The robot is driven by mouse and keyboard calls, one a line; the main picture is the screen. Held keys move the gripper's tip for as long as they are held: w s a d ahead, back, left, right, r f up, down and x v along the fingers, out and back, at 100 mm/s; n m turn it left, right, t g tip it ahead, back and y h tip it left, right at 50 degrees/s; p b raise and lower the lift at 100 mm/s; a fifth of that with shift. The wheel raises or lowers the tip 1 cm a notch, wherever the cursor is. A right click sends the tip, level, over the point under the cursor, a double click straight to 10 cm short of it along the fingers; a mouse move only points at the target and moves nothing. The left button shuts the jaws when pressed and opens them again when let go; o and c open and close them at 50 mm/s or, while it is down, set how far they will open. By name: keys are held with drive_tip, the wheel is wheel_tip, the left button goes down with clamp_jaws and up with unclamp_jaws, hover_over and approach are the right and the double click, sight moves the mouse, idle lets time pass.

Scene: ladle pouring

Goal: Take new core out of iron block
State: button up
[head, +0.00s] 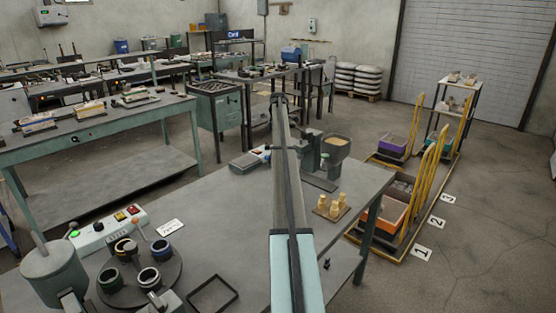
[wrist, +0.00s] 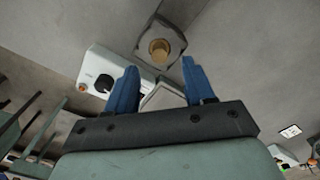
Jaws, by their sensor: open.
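My gripper (wrist: 158,65) is open in the wrist view, its two blue fingers apart with nothing held between them. Beyond the fingertips is a grey, square-topped block (wrist: 141,42) with a round tan piece (wrist: 160,48) in its middle. It looks like the iron block with the core in it. The tan piece is apart from the fingers. In the head view, my arm crosses the middle of the picture; the fingers cannot be made out. Several tan cores stand on a small brown tray (head: 317,210) on the table's right side.
A white machine with an orange knob (wrist: 106,76) is left of the block in the wrist view. In the head view, a grey hopper with sand (head: 336,148) stands at the table's far right. A round turntable with cups (head: 130,285) and a control box (head: 103,228) are at near left.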

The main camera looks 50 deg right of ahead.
drive_tip(key=shift+f, duration=2.5)
drive_tip(key=shift+c, duration=0.5)
clamp_jaws()
